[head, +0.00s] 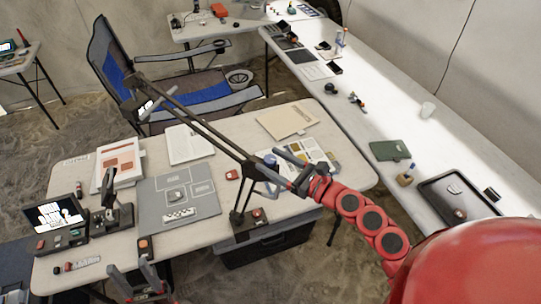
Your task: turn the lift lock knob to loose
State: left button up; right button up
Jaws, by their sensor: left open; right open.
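A dark stand with an upright column (110,205), which looks like a small microscope, is at the left of the near table, beside a lit screen (57,216). A lift lock knob cannot be made out clearly on it at this size. My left gripper (127,268) is at the table's front edge, below and right of the stand; its grey fingers are apart, with nothing visible between them. My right gripper (270,160), on the red arm, is open over the right part of the table, near the colour chart (318,157), well away from the stand.
A jointed lamp arm (205,122) crosses the table from its base (250,218). A grey mat (205,204) lies right of the stand, and an orange-topped block (143,245) sits near the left gripper. A folding chair (165,80) stands behind.

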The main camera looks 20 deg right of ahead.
jog(key=shift+w+a, duration=0.3)
jog(key=shift+w, duration=0.1)
grip_shut()
